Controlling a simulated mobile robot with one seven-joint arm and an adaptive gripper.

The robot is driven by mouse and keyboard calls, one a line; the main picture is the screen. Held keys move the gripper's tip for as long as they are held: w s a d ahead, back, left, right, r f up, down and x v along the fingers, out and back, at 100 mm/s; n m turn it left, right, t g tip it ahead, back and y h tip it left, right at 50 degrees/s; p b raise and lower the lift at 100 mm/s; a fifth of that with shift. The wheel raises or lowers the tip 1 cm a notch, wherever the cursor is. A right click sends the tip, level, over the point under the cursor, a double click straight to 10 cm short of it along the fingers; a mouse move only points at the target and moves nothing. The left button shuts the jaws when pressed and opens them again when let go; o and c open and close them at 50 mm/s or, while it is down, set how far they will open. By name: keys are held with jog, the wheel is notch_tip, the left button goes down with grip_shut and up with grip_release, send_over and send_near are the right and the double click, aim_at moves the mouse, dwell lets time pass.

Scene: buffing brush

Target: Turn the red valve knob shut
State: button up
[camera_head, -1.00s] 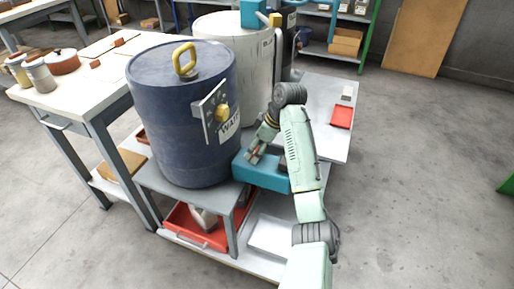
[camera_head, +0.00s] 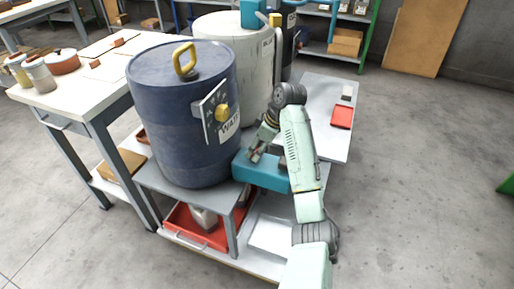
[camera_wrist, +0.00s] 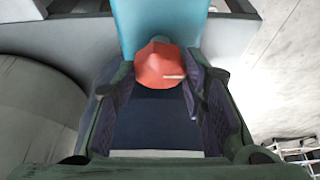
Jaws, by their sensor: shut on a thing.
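The red valve knob (camera_wrist: 160,66) shows in the wrist view between the two fingers of my gripper (camera_wrist: 163,85). It is a faceted red knob with a pale mark on its right side, in front of a teal body (camera_wrist: 160,20). My gripper is shut on the knob. In the head view my gripper (camera_head: 254,154) reaches down to the teal box (camera_head: 262,172) beside the blue drum. The knob is mostly hidden there by the fingers.
A blue drum (camera_head: 180,130) with a yellow handle (camera_head: 184,60) and a yellow knob stands left of my gripper on a grey stand. A white drum (camera_head: 225,28) stands behind. A red tray (camera_head: 342,116) lies on the bench at right. Open floor lies to the right.

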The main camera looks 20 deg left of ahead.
jog(key=shift+p, duration=0.35)
jog(key=m+p, duration=0.1)
jog(key=m+t+p, duration=0.1)
jog(key=m+p, duration=0.1)
jog(key=shift+s+r+m, duration=0.2)
jog(key=shift+r+m, duration=0.05)
jog(key=shift+m, duration=0.15)
jog(key=m+t+p, duration=0.1)
jog(key=m+p, duration=0.1)
jog(key=p, duration=0.1)
jog(key=m+t+h+p, duration=0.1)
jog(key=m+p, duration=0.1)
jog(key=m, duration=0.1)
jog(key=shift+s+a+h+p, duration=0.1)
jog(key=shift+a+h+p, duration=0.05)
jog(key=shift+h+p, duration=0.2)
jog(key=m+h+p, duration=0.1)
jog(key=m+p, duration=0.1)
jog(key=m, duration=0.2)
jog(key=shift+f+t, duration=0.15)
jog(key=shift+t, duration=0.25)
jog(key=shift+a+f+m+h+p, duration=0.1)
jog(key=shift+m+h+p, duration=0.45)
jog(key=shift+m, duration=1.25)
jog(key=shift+t, duration=0.3)
jog(key=o, duration=1.2)
jog(key=shift+c, duration=0.2)
